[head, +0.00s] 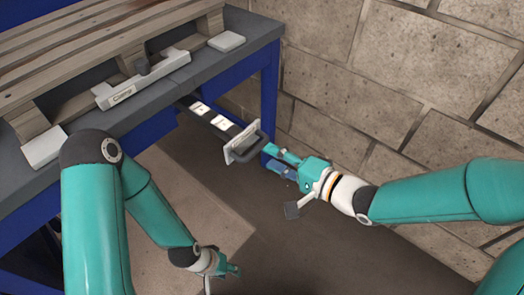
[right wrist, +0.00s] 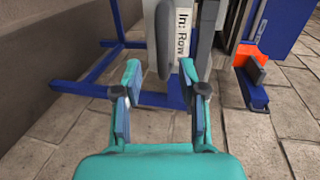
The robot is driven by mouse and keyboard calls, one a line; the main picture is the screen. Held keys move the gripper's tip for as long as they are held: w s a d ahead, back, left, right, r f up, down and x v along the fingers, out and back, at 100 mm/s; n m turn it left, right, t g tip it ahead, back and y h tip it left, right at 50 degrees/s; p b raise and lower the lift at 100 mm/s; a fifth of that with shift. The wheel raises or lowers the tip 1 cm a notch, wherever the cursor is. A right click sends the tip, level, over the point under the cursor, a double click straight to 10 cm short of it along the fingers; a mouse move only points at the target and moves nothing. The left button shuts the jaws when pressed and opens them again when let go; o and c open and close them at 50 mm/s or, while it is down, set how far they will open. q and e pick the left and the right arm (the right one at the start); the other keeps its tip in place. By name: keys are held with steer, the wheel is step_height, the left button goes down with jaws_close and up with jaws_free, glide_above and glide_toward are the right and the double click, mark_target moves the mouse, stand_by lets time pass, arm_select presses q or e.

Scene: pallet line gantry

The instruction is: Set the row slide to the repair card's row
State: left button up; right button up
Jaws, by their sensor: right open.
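The row slide (head: 212,119) is a dark bar with white labels, sticking out from under the blue-framed table. Its end has a pale plate with a dark handle (head: 252,149). In the right wrist view the grey handle (right wrist: 165,40) stands upright just ahead, beside a label (right wrist: 184,32) reading "In: Row". My right gripper (head: 270,160) is open and empty at the handle, its fingers (right wrist: 161,82) to either side of it in the picture; I see no clear contact. My left gripper (head: 236,271) hangs low, away from the slide; its jaws are too small to judge. I cannot make out a repair card.
A wooden pallet (head: 85,45) lies on the table. A bar marked "Clamp" (head: 150,80) with a dark knob lies along the table edge (head: 190,72). A block wall (head: 400,75) stands close on the right. An orange part (right wrist: 252,62) shows in the right wrist view.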

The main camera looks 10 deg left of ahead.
steer(key=v, duration=0.6)
steer(key=shift+s+d, duration=0.15)
steer(key=shift+d, duration=0.1)
steer(key=s+d+f+m+g+h, duration=0.2)
steer(key=f+h, duration=0.1)
steer(key=f, duration=0.9)
steer(key=s+d+f+m+g+h, duration=0.1)
steer(key=d+f+m+h, duration=0.1)
steer(key=f, duration=1)
steer(key=s+d+f+n+g+h, duration=0.45)
steer(key=s+f+n, duration=0.35)
steer(key=s+f, duration=0.25)
step_height(320, 180, up, 26)
steer(key=n+p, duration=0.1)
steer(key=p, duration=2.4)
steer(key=shift+s+a+g+y, duration=0.2)
steer(key=shift+a+g+y, duration=0.15)
steer(key=shift+g, duration=0.1)
